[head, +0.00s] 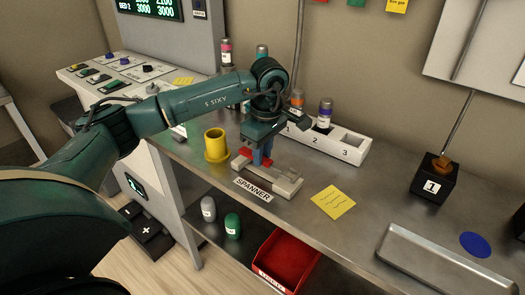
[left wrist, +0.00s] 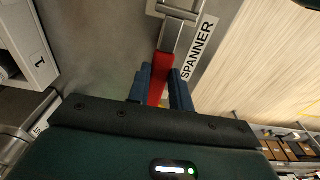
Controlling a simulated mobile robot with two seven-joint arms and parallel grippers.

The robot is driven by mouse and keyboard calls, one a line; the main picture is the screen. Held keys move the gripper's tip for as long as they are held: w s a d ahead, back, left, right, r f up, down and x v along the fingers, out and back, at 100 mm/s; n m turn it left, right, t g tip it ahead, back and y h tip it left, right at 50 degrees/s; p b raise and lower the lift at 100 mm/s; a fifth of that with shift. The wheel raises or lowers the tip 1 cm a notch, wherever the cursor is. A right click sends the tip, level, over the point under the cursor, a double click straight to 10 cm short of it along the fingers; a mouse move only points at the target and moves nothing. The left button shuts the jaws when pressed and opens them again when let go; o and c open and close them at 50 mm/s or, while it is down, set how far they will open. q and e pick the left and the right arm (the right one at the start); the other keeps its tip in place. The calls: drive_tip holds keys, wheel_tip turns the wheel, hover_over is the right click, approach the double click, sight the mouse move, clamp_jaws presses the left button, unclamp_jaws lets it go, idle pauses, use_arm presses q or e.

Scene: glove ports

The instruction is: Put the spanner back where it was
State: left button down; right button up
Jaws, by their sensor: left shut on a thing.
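The spanner (left wrist: 160,70) has a red handle, and in the left wrist view it lies between the two blue fingers of my left gripper (left wrist: 160,88). In the head view its red handle (head: 245,154) shows beside my left gripper (head: 262,160), which points down and is shut on it. The pale grey spanner holder (head: 286,185) sits on the bench right under the gripper, with a white SPANNER label (head: 253,190) in front. The spanner is at or just above the holder; I cannot tell whether it rests in it. My right gripper is not in view.
A yellow cup (head: 215,146) stands close left of the holder. Behind is a white numbered rack (head: 345,150) with bottles. A yellow note (head: 333,202) lies to the right, then a metal tray (head: 435,262) and a black block (head: 433,180). A red bin (head: 285,262) is below.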

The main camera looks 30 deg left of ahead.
use_arm(q)
drive_tip(key=shift+f, duration=0.35)
drive_tip(key=shift+f+b, duration=0.35)
drive_tip(key=shift+b, duration=0.1)
drive_tip(key=shift+f, duration=0.2)
drive_tip(key=c, duration=1.2)
unclamp_jaws()
drive_tip(key=shift+o, duration=0.2)
wheel_tip(320, 180, up, 13)
drive_tip(key=d, duration=0.1)
